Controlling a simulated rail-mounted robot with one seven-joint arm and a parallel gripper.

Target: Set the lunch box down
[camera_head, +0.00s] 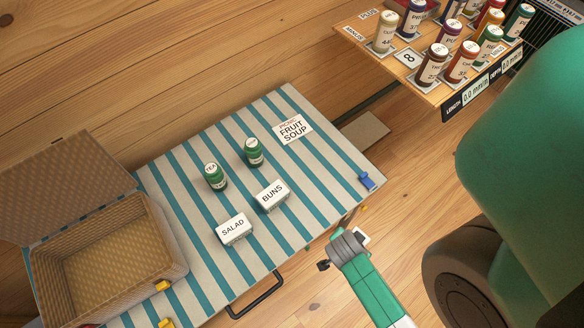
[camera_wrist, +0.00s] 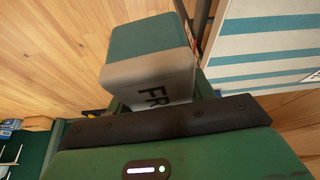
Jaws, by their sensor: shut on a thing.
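In the wrist view my gripper (camera_wrist: 155,104) is shut on the lunch box (camera_wrist: 150,75), a block with a teal part and a pale grey face. Dark letters starting "FR" show on that face; the rest is hidden. The box appears beside the edge of the striped table (camera_wrist: 262,48), over wood planks. There a flat card reading "FRUIT SOUP" (camera_head: 292,129) lies on the striped cloth (camera_head: 330,165) near the table's far right corner.
White "SALAD" (camera_head: 234,229) and "BUNS" (camera_head: 271,195) boxes stand on the cloth, with two green jars (camera_head: 215,177) (camera_head: 254,152) behind. An open wicker basket (camera_head: 158,235) is at left. A blue clip (camera_head: 367,181) is at the right edge. A shelf of jars (camera_head: 410,57) stands upper right.

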